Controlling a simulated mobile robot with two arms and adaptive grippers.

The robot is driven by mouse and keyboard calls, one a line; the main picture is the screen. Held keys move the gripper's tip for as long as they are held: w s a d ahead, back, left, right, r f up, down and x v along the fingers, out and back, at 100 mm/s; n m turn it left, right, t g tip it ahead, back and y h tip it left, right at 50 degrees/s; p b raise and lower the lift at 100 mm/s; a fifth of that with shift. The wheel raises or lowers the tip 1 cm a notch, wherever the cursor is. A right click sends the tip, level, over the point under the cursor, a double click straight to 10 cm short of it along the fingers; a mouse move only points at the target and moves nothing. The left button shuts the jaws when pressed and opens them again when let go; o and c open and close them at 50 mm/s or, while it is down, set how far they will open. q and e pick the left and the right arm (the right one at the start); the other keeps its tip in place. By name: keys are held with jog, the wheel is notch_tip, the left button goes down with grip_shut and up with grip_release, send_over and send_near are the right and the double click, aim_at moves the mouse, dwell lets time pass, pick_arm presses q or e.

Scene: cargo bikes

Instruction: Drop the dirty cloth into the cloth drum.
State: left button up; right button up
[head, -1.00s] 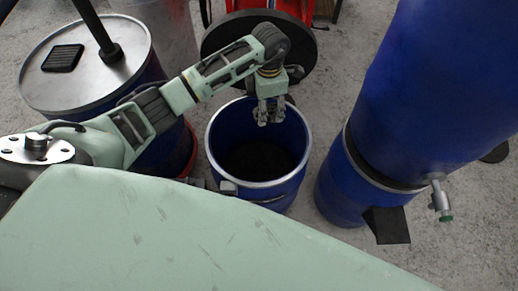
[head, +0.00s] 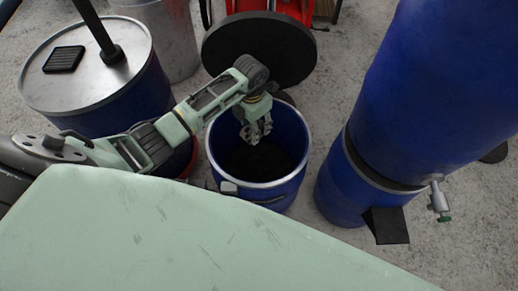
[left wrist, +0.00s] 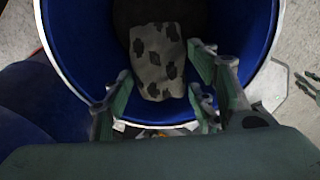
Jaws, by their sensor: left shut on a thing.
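The cloth drum (head: 292,130) is an open blue drum with a silver rim and a dark bottom, standing in the middle of the head view. Its blue wall (left wrist: 78,60) fills much of the left wrist view. My left gripper (head: 258,133) points down into the drum's mouth. It is shut on the dirty cloth (left wrist: 158,62), grey with dark blotches, which shows between the fingers in the left wrist view against the drum's inside. In the head view the cloth is hard to tell from the fingers. My right gripper is not in view.
A round black disc (head: 262,50) is behind the drum. A closed drum with a metal lid (head: 120,75) stands at the left. A large blue barrel with a tap (head: 438,200) rests above another blue drum (head: 335,190) at the right. Grey floor separates the middle and right drums.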

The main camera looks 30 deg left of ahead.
pick_arm(q)
jog(key=shift+f, duration=0.55)
jog(key=o, duration=1.2)
jog(key=shift+o, duration=0.2)
jog(key=shift+r, duration=0.1)
notch_tip(320, 180, up, 12)
